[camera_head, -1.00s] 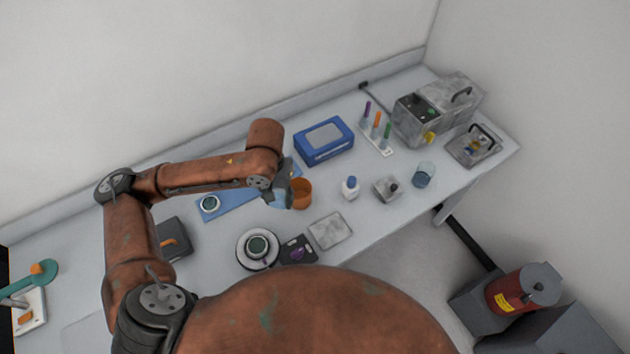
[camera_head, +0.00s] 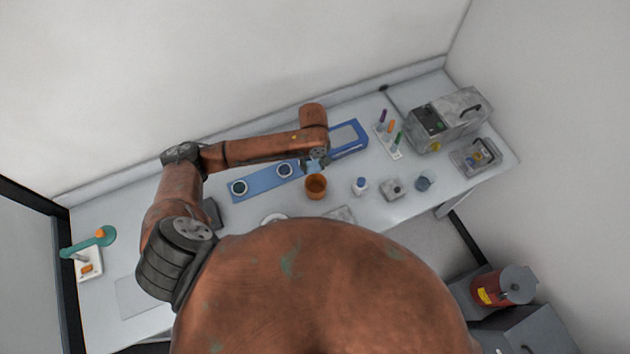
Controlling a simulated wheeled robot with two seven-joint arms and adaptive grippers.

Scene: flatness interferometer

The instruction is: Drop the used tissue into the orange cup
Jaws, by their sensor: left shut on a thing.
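The orange cup (camera_head: 316,187) stands upright on the bench, near the middle of the view. My left gripper (camera_head: 316,165) is just behind the cup's far rim in the picture and partly hidden by its own wrist. It is shut on a small pale-blue thing, the used tissue (camera_head: 311,168) as far as I can tell, which is small and blurred. I cannot tell how high it is held above the bench. My right gripper is not in view.
A red canister (camera_head: 497,287) stands lower right.

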